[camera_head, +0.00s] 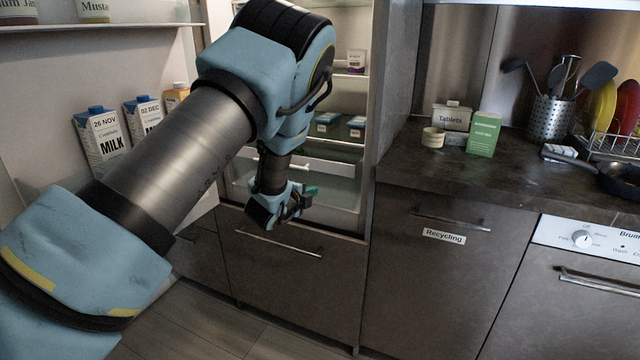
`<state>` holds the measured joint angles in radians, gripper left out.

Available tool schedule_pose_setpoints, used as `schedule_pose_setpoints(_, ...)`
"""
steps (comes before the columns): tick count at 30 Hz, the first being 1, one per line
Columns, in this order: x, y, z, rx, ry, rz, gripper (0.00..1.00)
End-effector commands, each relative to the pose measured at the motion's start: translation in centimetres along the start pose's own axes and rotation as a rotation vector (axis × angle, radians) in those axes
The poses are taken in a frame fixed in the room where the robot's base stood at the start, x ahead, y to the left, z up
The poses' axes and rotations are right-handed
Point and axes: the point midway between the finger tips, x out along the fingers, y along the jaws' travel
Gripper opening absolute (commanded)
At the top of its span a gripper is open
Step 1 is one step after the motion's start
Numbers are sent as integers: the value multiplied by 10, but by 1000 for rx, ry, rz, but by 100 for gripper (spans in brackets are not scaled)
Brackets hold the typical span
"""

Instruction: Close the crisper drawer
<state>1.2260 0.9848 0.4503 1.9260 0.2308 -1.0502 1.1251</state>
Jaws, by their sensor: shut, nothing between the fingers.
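The fridge stands open, and its lit interior (345,28) shows behind my arm. The crisper drawer (338,192) is the clear, pale drawer at the bottom of the fridge, with a light strip along its top. My arm hides its left part, and I cannot tell how far out it stands. My gripper (308,197) is in front of the drawer's middle, pointing right, with its fingers shut and empty. I cannot tell whether it touches the drawer front.
The open fridge door at the left holds milk cartons (103,140) and jars. A dark cabinet front with a bar handle (278,242) lies below the fridge. At the right are the Recycling cabinet (430,270) and a worktop (450,172). The floor (200,320) in front looks clear.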

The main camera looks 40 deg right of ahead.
Motion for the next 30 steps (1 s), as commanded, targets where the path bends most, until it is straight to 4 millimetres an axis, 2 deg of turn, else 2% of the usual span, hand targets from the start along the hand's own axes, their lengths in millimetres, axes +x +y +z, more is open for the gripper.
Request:
schedule_pose_setpoints(3,24,-1,1,0,-1,-1,0)
schedule_pose_setpoints(9,49,-10,1,0,-2,0,0)
schedule_pose_setpoints(15,58,-12,1,-2,-2,0,0)
schedule_pose_setpoints(25,60,-12,1,-1,-1,0,0)
schedule_pose_setpoints(30,82,-14,0,0,1,-4,0)
